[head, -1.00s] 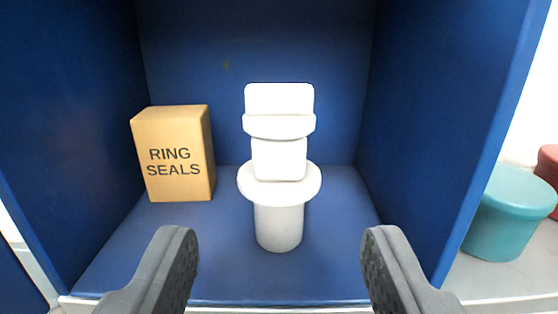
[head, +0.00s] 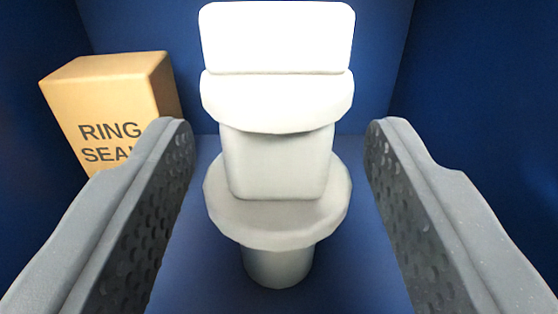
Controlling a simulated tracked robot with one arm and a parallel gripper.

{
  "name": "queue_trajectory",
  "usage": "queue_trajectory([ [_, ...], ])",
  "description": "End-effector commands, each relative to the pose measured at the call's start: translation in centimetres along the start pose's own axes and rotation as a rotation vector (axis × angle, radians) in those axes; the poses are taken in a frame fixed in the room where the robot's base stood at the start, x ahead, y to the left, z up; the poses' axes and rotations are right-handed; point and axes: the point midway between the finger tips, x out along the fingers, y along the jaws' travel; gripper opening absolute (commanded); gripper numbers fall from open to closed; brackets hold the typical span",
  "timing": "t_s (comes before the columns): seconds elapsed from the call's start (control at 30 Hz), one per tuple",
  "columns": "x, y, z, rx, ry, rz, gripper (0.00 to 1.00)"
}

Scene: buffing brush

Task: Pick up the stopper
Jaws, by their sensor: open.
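The stopper (head: 278,100) is white, with a blocky top, a rounded band below it and a narrower squarish neck. It stands upright on a white round-topped stand (head: 278,225) with a wide flange and a narrower stem, in the middle of the head view. Where the stopper ends and the stand begins is hard to tell. My gripper (head: 279,130) is open, with one grey dimpled finger to the left and one to the right of the stopper. Clear gaps show on both sides, and neither finger appears to touch it.
A tan box (head: 110,110) marked "RING SEALS" stands at the left, partly hidden behind my left finger. Blue compartment walls enclose the back and both sides. The blue floor (head: 345,265) around the stand looks clear.

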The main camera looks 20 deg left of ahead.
Motion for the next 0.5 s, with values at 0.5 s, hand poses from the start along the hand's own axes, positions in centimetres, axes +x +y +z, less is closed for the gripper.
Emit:
queue_trajectory([
  [0.5, 3.8, -0.1, 0.0, 0.000, 0.000, -0.001, 0.51],
])
